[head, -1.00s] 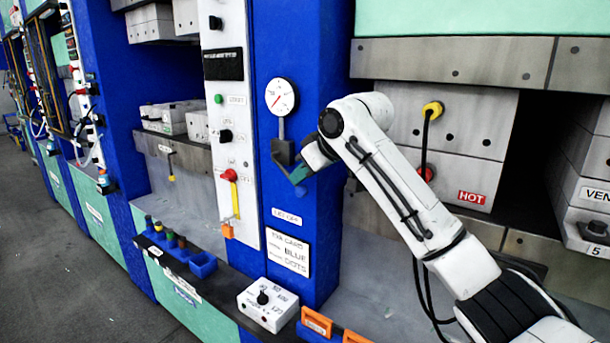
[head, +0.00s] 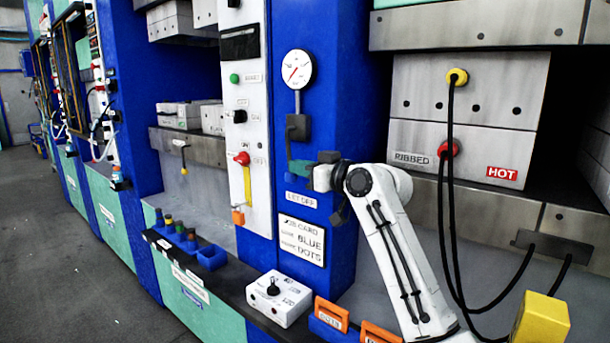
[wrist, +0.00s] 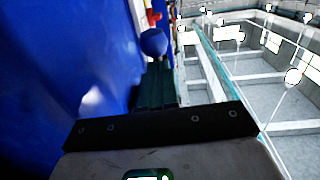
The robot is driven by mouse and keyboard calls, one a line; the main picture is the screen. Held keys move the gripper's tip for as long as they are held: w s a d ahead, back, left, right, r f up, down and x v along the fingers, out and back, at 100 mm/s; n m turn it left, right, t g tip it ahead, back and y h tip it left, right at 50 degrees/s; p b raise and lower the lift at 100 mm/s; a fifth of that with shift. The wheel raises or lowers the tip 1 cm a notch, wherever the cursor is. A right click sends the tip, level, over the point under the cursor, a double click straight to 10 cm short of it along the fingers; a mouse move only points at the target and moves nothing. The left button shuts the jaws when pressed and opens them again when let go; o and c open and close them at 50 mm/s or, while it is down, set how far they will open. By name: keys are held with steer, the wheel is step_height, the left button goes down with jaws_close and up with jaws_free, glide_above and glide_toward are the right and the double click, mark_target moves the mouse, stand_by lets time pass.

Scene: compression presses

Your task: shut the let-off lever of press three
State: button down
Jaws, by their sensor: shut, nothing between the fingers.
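The let-off fitting is on the blue column: a dark valve block (head: 298,127) under a round white gauge (head: 297,69), with a LET OFF label (head: 301,199) below. A narrow dark bar, apparently the lever (head: 289,150), hangs down from the block's left side. My gripper (head: 294,168) is shut and empty, its teal fingers at the bar's lower end; I cannot tell whether they touch. In the wrist view a rounded blue knob (wrist: 153,42) shows just beyond my fingertips (wrist: 155,72); I cannot tell whether it belongs to the lever.
Left of the column is a white panel with a red knob and yellow handle (head: 246,180). A job card (head: 302,241) hangs below. A white control box (head: 279,299) and orange-handled items (head: 331,313) stand on the ledge. Hot platens with cables (head: 470,120) are at right.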

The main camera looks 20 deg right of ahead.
steer(key=shift+w+a+f, duration=0.25)
steer(key=shift+f, duration=0.4)
steer(key=v, duration=1.1)
steer(key=shift+r, duration=0.4)
steer(key=s+a+f+m+g+h+p, duration=0.15)
steer(key=s+f, duration=0.35)
steer(key=f, duration=0.5)
steer(key=s+f+m+g+h, duration=0.15)
steer(key=s+f, duration=0.35)
steer(key=f, duration=0.5)
steer(key=s+f+m+g+h+p, duration=0.1)
steer(key=s+f+g+h, duration=0.3)
steer(key=f, duration=0.6)
steer(key=s+d+f+m+g+h, duration=0.1)
steer(key=s+f, duration=0.3)
steer(key=s, duration=0.7)
steer(key=s+d+f+m+g+p, duration=0.1)
steer(key=s+f, duration=0.4)
steer(key=s, duration=0.7)
steer(key=s+d+f+g+h+p, duration=0.1)
steer(key=s+d+f+g, duration=0.2)
steer(key=s, duration=0.8)
steer(key=shift+s+d+f+m+g+h, duration=0.3)
steer(key=shift+f+m+g, duration=0.1)
steer(key=shift+f+g, duration=0.55)
